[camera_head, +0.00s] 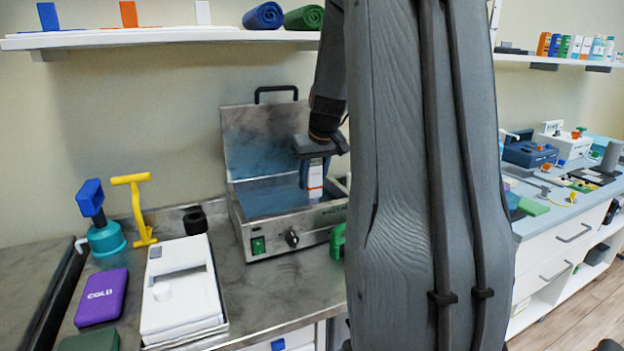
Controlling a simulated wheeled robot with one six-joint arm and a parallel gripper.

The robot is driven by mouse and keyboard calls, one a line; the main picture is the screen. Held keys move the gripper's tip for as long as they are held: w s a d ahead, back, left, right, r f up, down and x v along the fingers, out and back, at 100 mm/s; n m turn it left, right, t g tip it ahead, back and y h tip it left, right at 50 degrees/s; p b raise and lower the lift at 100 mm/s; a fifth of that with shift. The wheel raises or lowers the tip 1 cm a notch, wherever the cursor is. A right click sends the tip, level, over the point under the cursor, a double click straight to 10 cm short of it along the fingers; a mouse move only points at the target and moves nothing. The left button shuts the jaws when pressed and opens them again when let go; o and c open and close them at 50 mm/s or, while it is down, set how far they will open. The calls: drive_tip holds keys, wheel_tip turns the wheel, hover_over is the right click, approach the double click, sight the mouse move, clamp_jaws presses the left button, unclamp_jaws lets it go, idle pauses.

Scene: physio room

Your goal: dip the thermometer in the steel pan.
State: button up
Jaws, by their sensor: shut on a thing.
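The steel pan (262,243) is a box on the counter with its lid (262,140) raised at the back. Blue-grey water (268,198) shows inside it. My gripper (315,163) points down over the right part of the pan. It is shut on the thermometer (316,180), a pale upright piece with an orange mark. The thermometer's lower end is at the water in this view; I cannot tell whether it is under the surface.
Left of the pan are a white case (180,290), a purple cold pack (102,297), a teal-based blue tool (107,237) and a yellow handle (138,205). A green object (338,241) is beside the pan's front right. A shelf (150,38) runs above.

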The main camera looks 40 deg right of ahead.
drive_tip(key=shift+r, duration=0.1)
idle(0.5)
wheel_tip(320, 180, up, 12)
drive_tip(key=p, duration=0.9)
idle(0.4)
idle(1.8)
